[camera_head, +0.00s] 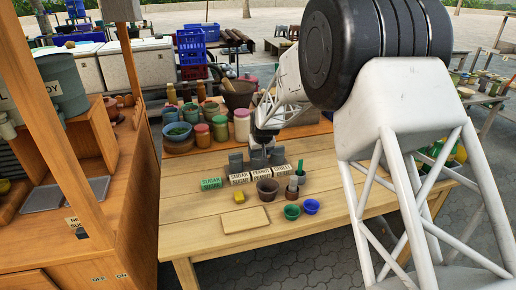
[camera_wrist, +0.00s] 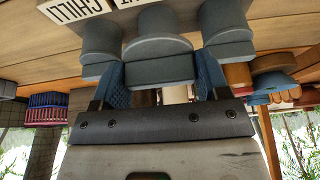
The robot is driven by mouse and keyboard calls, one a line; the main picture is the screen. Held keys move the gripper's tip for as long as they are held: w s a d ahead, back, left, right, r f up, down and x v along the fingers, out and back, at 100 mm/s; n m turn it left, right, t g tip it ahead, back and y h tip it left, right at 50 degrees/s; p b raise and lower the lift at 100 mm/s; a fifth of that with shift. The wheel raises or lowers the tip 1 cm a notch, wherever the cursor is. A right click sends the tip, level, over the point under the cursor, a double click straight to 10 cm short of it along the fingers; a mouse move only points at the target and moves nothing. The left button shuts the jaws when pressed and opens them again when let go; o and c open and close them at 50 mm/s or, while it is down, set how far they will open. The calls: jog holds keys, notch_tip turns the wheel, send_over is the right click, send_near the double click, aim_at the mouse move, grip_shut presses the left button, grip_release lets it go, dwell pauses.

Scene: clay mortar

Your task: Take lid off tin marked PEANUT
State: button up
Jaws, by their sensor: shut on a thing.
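Three grey lidded tins stand in a row behind small lettered cards on the wooden table. The card before the middle tin (camera_head: 257,164) appears to read PEANUT (camera_head: 261,174). My gripper (camera_head: 258,148) is above this tin, pointing down. In the wrist view, the blue fingers of my gripper (camera_wrist: 163,88) are on either side of the middle lid (camera_wrist: 158,70) and shut on it. The middle tin's grey body (camera_wrist: 158,20) shows beyond the lid. I cannot tell whether there is a gap between lid and body.
Neighbouring tins (camera_head: 236,161) (camera_head: 278,157) stand close on both sides. Jars (camera_head: 242,125) stand behind left.

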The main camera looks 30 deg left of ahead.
jog(key=s+d+r, duration=0.1)
jog(key=s+d, duration=0.5)
jog(key=s, duration=0.1)
jog(key=shift+s+d, duration=0.15)
jog(key=shift+s, duration=0.15)
jog(key=shift+s, duration=0.1)
dwell(0.6)
jog(key=shift+n, duration=0.4)
jog(key=s+d+f, duration=0.1)
jog(key=s, duration=0.3)
jog(key=s+d+f, duration=0.1)
jog(key=s, duration=0.4)
jog(key=s+d+f, duration=0.1)
jog(key=s+f, duration=0.1)
jog(key=s, duration=0.2)
jog(key=shift+s+d, duration=0.15)
jog(key=shift+d, duration=0.2)
jog(key=shift+f, duration=0.25)
jog(key=shift+f, duration=2.65)
